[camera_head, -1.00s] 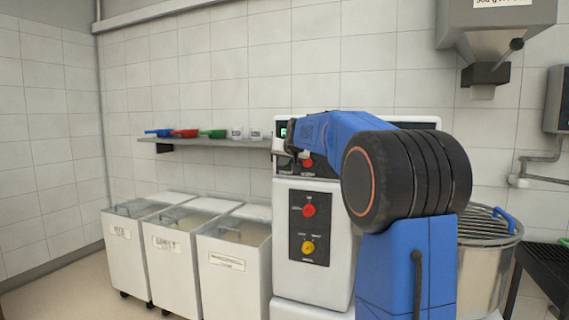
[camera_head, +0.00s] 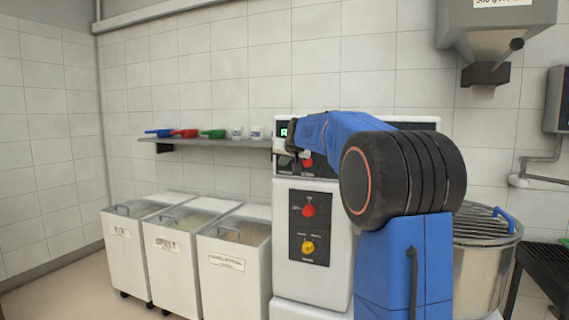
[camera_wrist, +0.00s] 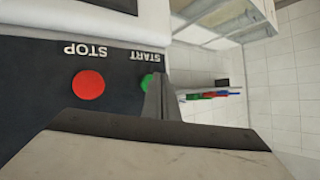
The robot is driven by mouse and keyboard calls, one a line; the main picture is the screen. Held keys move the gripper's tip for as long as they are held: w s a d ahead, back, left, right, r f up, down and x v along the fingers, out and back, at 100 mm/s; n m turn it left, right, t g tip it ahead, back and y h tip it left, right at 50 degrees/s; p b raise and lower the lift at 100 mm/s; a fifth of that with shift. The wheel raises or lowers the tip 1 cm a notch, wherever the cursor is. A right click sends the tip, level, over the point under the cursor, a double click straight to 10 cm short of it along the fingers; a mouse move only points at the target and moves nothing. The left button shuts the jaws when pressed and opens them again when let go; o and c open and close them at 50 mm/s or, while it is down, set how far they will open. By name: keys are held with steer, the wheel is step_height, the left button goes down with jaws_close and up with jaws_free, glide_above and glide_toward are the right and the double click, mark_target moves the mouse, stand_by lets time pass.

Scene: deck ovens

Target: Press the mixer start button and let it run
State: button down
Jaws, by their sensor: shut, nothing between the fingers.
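The mixer (camera_head: 340,262) is a tall white machine with a dark upper control panel (camera_wrist: 45,112). In the wrist view, which is upside down, the panel has a red button (camera_wrist: 88,85) marked STOP and a green button (camera_wrist: 147,80) marked START. My gripper (camera_wrist: 163,82) is shut and empty, its tip right at the green button and hiding part of it. I cannot tell whether the tip touches the button. In the head view my gripper (camera_head: 291,154) is at the upper panel, left of its red button, and the green button is hidden.
A lower panel carries another red button (camera_head: 309,210) and a yellow knob (camera_head: 308,247). White ingredient bins (camera_head: 233,280) stand left of the mixer, below a shelf (camera_head: 215,143) with coloured scoops. The steel bowl (camera_head: 482,260) with its wire guard is at right, partly behind my arm.

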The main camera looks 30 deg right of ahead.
steer(key=shift+w+d, duration=0.25)
steer(key=shift+d, duration=0.05)
stand_by(0.5)
steer(key=shift+s+a, duration=0.1)
stand_by(0.3)
steer(key=shift+s+a, duration=0.45)
steer(key=shift+a, duration=0.1)
steer(key=s+a, duration=0.1)
steer(key=a, duration=0.1)
steer(key=s+a, duration=0.2)
stand_by(0.5)
stand_by(0.6)
